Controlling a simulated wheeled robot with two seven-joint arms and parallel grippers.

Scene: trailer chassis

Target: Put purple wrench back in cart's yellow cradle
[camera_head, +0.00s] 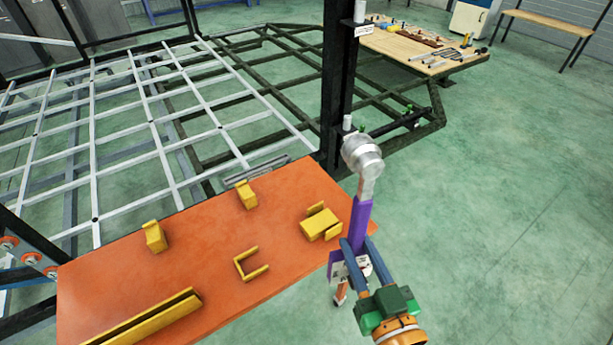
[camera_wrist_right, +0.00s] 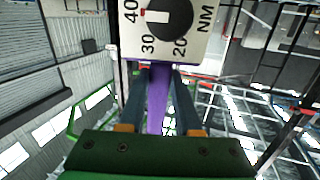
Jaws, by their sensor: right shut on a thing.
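The purple wrench (camera_head: 361,217) has a purple handle and a round silver head, which points away toward the chassis post. My right gripper (camera_head: 357,243) is shut on its handle and holds it at the cart's right edge. In the right wrist view, the purple handle (camera_wrist_right: 157,105) lies between the fingers of my right gripper (camera_wrist_right: 159,72), with a white dial plate marked NM beyond. The cart (camera_head: 215,245) has an orange top with several yellow holders: a block-like one (camera_head: 321,224) nearest the wrench, a U-shaped one (camera_head: 240,268), two small upright ones and a long one. My left gripper is out of view.
A black upright post (camera_head: 338,90) of the trailer chassis (camera_head: 100,130) stands just behind the wrench head. A wooden table (camera_head: 405,45) with tools and a bench (camera_head: 550,20) are at the back right. The green floor on the right is clear.

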